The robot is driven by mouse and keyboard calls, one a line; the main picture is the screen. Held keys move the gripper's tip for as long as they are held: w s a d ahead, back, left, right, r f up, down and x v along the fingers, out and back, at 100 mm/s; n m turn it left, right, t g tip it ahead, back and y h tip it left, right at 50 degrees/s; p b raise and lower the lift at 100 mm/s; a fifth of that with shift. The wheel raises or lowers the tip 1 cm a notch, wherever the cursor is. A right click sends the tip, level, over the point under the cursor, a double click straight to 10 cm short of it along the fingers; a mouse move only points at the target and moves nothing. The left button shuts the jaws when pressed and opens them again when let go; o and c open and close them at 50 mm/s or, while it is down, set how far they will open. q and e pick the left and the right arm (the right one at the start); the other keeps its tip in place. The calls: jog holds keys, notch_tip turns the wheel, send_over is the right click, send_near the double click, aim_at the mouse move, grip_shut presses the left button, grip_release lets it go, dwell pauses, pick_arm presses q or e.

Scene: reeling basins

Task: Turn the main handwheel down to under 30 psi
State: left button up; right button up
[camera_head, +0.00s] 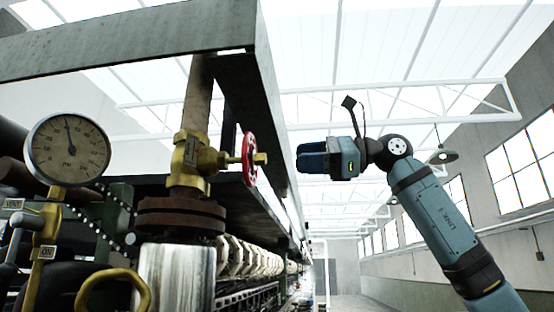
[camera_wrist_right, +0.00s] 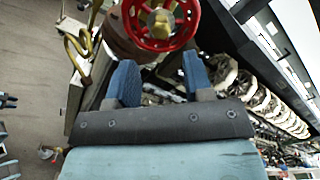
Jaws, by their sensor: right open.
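The red handwheel (camera_head: 250,159) sits edge-on at the end of a brass valve stem (camera_head: 230,159). In the right wrist view the handwheel (camera_wrist_right: 133,30) shows at the top, partly cut off by the frame edge. The round gauge (camera_head: 68,149) is at the left, its needle pointing almost straight up, slightly left; the exact psi is hard to read. My right gripper (camera_head: 300,158) is to the right of the wheel, with a gap between. Its two blue fingers (camera_wrist_right: 158,66) are apart and empty, pointing at the wheel's lower side. My left gripper is not in view.
A grey steel beam frame (camera_head: 140,42) passes above and behind the wheel. A rusty flange (camera_head: 180,216) and pale cylinder (camera_head: 176,272) stand below the valve. A yellow handle (camera_head: 113,285) and small labelled valves are at lower left. The aisle (camera_head: 345,300) at right is open.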

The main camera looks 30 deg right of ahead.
aim_at(266, 159)
jog(key=x, duration=0.7)
jog(key=shift+w+a, duration=0.15)
jog(key=shift+a, duration=0.05)
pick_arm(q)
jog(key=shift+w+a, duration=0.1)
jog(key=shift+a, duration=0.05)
pick_arm(e)
jog(key=shift+d, duration=0.1)
